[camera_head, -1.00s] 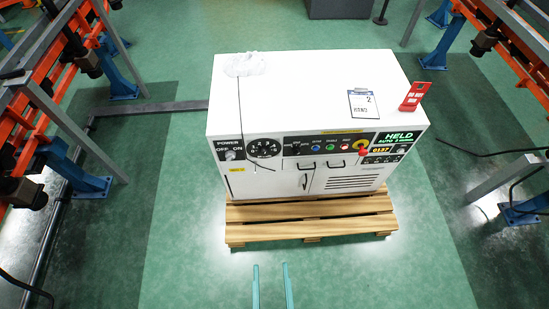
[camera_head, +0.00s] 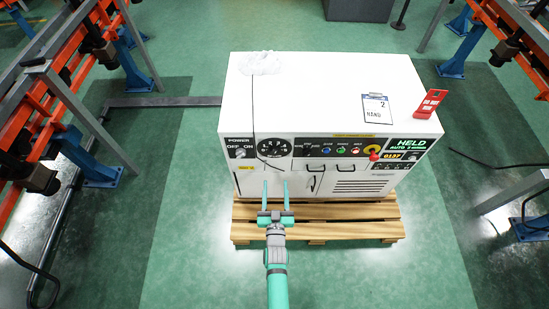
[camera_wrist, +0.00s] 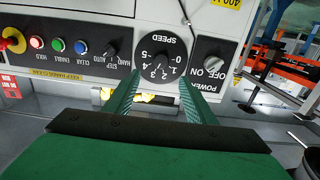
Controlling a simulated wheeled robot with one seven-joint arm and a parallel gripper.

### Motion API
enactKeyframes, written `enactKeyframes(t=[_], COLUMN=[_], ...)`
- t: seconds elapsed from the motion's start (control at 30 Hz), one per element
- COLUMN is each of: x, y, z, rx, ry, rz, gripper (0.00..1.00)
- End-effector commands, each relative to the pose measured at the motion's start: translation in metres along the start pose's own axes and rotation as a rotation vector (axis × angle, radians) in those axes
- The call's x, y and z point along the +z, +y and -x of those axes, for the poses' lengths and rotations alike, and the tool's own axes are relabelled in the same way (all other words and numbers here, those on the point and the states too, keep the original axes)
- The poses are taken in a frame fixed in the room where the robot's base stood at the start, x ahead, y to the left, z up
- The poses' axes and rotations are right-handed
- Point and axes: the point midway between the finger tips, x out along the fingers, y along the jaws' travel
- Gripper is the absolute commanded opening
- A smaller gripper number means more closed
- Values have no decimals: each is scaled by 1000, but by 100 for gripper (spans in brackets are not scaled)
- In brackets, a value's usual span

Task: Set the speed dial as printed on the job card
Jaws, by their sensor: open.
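The speed dial (camera_head: 273,147) is a round black dial on the left of the cabinet's front panel. In the wrist view the dial (camera_wrist: 160,54) appears upside down, with digits from 0 to 5 around its knob; I cannot tell its setting. The job card (camera_head: 376,108) lies on the white cabinet top and reads 2, with HAND below it. My gripper (camera_head: 275,184) is open and empty, in front of the cabinet just below the dial in the picture. In the wrist view its two fingers (camera_wrist: 161,88) point at the panel, either side of the dial's lower edge.
The power switch (camera_wrist: 211,62) is beside the dial. A mode selector (camera_wrist: 111,50), several buttons and a yellow-ringed red knob (camera_wrist: 13,40) line the panel. A dark cord (camera_head: 253,110) hangs from a white heap (camera_head: 258,63). A red sign (camera_head: 430,102) stands on the top.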

Motion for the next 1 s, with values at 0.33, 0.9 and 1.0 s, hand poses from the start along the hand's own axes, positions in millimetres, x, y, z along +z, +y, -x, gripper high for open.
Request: enactKeyframes(t=[0.33, 0.9, 1.0], x=[-1, -2, -1], y=[-4, -3, -3], z=[-41, -126, -133], rx=[3, 4, 3], ry=[14, 14, 13], rz=[-6, -6, -6], gripper=[50, 50, 50])
